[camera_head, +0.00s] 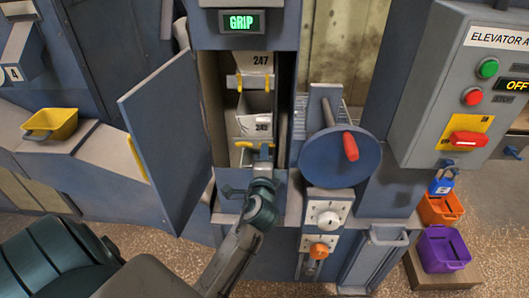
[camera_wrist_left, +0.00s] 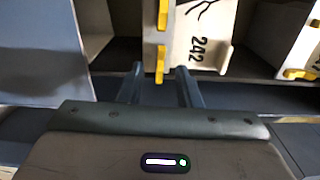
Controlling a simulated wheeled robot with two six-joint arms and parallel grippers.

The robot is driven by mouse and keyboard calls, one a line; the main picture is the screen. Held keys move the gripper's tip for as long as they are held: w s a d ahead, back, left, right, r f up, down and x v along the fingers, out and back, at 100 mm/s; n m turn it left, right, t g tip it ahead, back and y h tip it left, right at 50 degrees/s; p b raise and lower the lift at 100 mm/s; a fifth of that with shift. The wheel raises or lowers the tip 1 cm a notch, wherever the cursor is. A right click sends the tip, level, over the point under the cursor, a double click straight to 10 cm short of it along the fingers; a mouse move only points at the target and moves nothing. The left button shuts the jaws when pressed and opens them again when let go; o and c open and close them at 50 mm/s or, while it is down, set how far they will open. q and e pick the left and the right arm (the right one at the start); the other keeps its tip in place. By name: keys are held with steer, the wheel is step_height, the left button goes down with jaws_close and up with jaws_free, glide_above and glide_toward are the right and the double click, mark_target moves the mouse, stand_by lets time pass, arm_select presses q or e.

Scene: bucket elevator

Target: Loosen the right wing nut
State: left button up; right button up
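Inside the open cabinet, pale buckets hang one above another. The lower bucket (camera_head: 250,125) has a yellow fitting at its left and another, the right wing nut (camera_head: 266,146), at its right. My left gripper (camera_head: 262,164) reaches up to the right one from below. In the left wrist view the gripper's two fingers (camera_wrist_left: 160,75) stand apart, and a narrow yellow piece (camera_wrist_left: 160,62) lies between them with gaps on both sides. A bucket marked 242 (camera_wrist_left: 205,35) is just behind it. Whether a finger touches the yellow piece is unclear. My right gripper is not in view.
The cabinet door (camera_head: 165,140) stands open at the left. A blue wheel with a red handle (camera_head: 350,146) is close at the right. A control box (camera_head: 460,95) reads OFF, and a display (camera_head: 241,22) reads GRIP. Yellow, orange and purple bins stand at the sides.

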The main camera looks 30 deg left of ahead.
arm_select(q)
steer(key=b+v, duration=0.1)
steer(key=v, duration=0.7)
steer(key=shift+s, duration=0.15)
